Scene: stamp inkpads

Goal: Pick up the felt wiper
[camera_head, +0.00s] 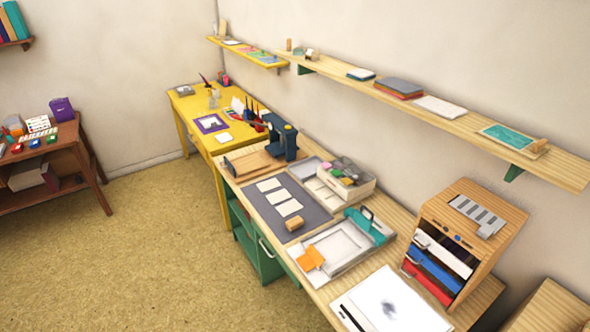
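I cannot tell for certain which thing is the felt wiper. A small tan block (293,223) sits at the near edge of the dark grey mat (268,218) on the long workbench. Another small tan block (540,146) lies by the teal pad (510,137) on the wall shelf. An orange piece (310,258) lies on the left part of a pale tray (338,245), which has a teal part at its right end. Neither of my grippers is in view.
The workbench also holds a blue press (282,138), a box of small coloured items (345,181), a wooden drawer cabinet (478,215) and a white sheet (390,302). A yellow desk (190,108) stands beyond. The carpeted floor (170,240) at left is clear.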

